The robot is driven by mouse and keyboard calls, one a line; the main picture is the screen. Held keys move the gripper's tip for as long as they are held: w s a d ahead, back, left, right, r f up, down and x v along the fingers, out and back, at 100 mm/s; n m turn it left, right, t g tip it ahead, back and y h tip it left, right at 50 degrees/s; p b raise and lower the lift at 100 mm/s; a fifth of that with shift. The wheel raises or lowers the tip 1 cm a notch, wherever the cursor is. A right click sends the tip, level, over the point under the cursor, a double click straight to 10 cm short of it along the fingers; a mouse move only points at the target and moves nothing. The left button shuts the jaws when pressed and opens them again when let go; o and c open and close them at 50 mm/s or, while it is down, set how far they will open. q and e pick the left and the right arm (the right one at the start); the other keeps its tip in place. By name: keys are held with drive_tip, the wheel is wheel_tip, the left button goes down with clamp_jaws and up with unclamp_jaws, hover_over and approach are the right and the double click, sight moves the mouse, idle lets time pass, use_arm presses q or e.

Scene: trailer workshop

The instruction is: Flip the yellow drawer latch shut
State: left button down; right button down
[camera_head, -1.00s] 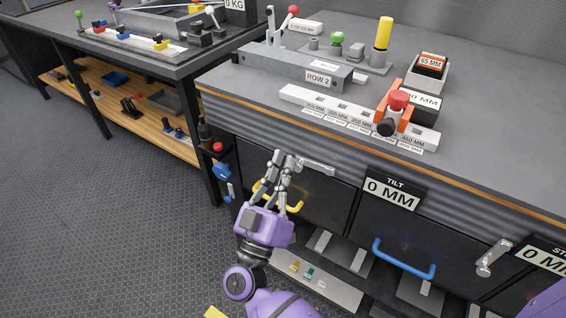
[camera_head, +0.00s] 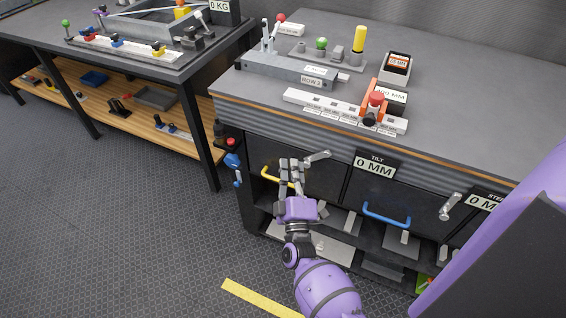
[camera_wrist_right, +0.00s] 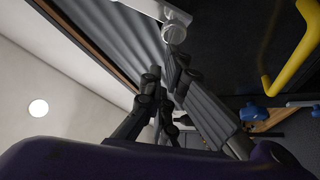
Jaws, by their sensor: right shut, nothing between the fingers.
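The drawer with the yellow handle (camera_head: 267,174) is on the left of the bench front. Its silver latch lever (camera_head: 319,156) sits near the drawer's upper right and slants up to the right. The lever also shows pale at the top of the right wrist view (camera_wrist_right: 158,11), with the yellow handle (camera_wrist_right: 292,62) at right. My right gripper (camera_head: 290,164) is shut and empty, just left of the lever and in front of part of the handle. In the wrist view its fingertips (camera_wrist_right: 165,80) are close to the lever's round end; contact is unclear. My left gripper is out of view.
Blue clamp-like hardware (camera_head: 233,163) hangs at the bench's left corner. An open shelf lies below. Floor is clear at left.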

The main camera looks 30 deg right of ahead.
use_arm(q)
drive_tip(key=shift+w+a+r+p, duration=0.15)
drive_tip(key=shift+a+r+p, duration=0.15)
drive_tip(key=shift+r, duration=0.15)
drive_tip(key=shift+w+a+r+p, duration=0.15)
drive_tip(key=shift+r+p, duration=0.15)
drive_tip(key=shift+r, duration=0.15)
use_arm(e)
drive_tip(key=shift+s+d+f+n+g+y, duration=0.1)
drive_tip(key=shift+s+d+f+n+y, duration=0.15)
drive_tip(key=shift+s+d+f+n, duration=0.35)
drive_tip(key=shift+s+d+f+n+g+y, duration=0.1)
drive_tip(key=shift+s+d+f+n+y, duration=0.25)
drive_tip(key=shift+f, duration=0.5)
drive_tip(key=shift+s+d+f+n+g+y, duration=0.1)
drive_tip(key=shift+s+d+f+n+y, duration=0.2)
drive_tip(key=shift+s+f, duration=0.35)
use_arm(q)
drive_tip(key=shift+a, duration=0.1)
use_arm(e)
drive_tip(key=shift+w, duration=0.1)
